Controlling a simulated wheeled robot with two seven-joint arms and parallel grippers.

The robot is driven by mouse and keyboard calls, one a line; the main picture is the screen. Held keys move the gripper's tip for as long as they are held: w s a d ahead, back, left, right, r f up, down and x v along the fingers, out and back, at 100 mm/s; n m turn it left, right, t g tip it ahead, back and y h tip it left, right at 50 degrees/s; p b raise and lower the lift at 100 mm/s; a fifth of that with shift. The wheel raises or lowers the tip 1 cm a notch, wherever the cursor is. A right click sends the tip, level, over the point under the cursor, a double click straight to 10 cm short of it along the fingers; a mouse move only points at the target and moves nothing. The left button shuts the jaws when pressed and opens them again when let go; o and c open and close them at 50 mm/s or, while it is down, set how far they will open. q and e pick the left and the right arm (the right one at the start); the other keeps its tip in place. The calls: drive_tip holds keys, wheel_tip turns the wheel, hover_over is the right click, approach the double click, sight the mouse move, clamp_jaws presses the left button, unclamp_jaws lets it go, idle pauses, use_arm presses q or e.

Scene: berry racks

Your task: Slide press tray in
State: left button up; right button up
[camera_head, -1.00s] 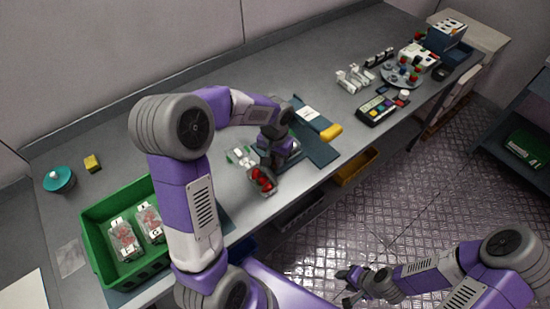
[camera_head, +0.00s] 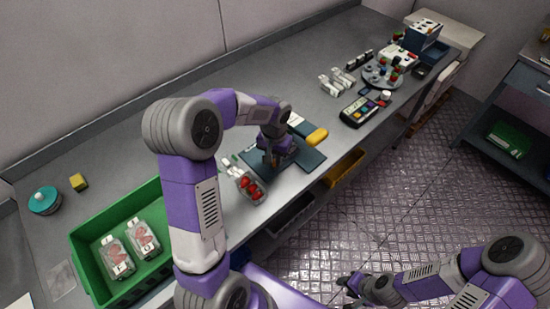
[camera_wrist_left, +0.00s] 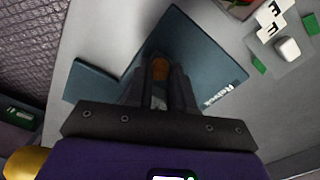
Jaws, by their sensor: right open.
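The press is a dark blue flat unit with a yellow handle (camera_head: 317,137), mid-counter. Its blue tray (camera_head: 258,160) lies flat towards the berry pack, under my left gripper. In the left wrist view the blue lettered plate (camera_wrist_left: 205,62) lies below the fingers. My left gripper (camera_head: 278,160) points down over the tray. My right gripper (camera_head: 350,286) is open and empty, low over the floor, away from the counter.
A clear berry pack (camera_head: 250,188) with red berries sits left of the tray. A green crate (camera_head: 82,262) holds two packs at the left. A button panel (camera_head: 365,110) and a round dish (camera_head: 382,75) stand further right. A drawer with yellow trim (camera_head: 345,168) is below the counter edge.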

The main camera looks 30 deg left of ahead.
use_arm(q)
drive_tip(key=o, duration=0.4)
wheel_tip(320, 180, up, 8)
drive_tip(key=shift+f+p, duration=0.2)
drive_tip(key=shift+p, duration=0.55)
use_arm(e)
drive_tip(key=shift+r, duration=0.8)
drive_tip(key=shift+o, duration=0.3)
